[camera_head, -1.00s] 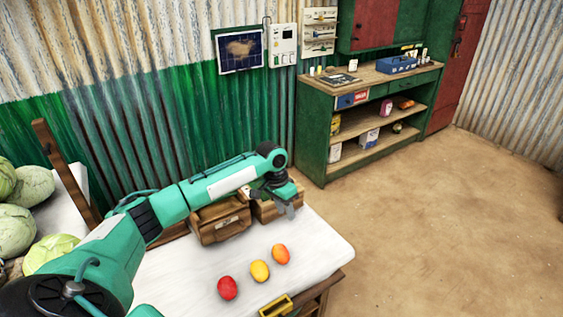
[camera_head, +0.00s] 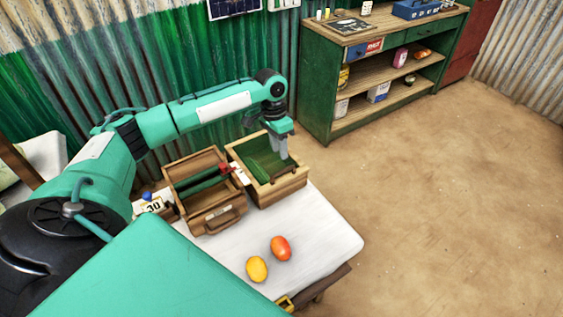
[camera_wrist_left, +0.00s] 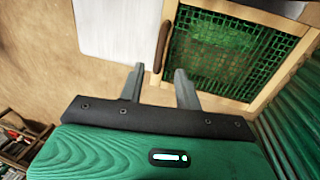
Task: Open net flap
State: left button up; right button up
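The net flap (camera_wrist_left: 210,58) shows in the left wrist view as a green mesh in a light wooden frame, lying closed over its box. A dark brown bar (camera_wrist_left: 163,45) runs along its edge. In the head view the wooden box (camera_head: 285,190) with green inside stands at the back of the white table. My left gripper (camera_head: 281,148) hangs over this box, fingers pointing down. In the left wrist view its fingers (camera_wrist_left: 160,74) are apart with nothing between the tips, and the bar is just beyond them. Whether they touch the bar, I cannot tell. My right gripper is not in view.
A second open wooden box (camera_head: 211,218) with a dark green roller stands to the left. A yellow fruit (camera_head: 257,269) and an orange fruit (camera_head: 281,248) lie on the white tabletop (camera_head: 325,238). A green shelf (camera_head: 318,100) stands behind; floor at right is clear.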

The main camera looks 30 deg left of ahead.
pick_arm(q)
jog(key=f, duration=0.4)
jog(key=d+f, duration=0.1)
jog(key=f, duration=0.2)
jog(key=shift+s+d+p, duration=0.1)
jog(key=shift+s+p, duration=0.15)
jog(key=shift+p, duration=0.1)
jog(key=shift+r, duration=0.1)
grip_shut()
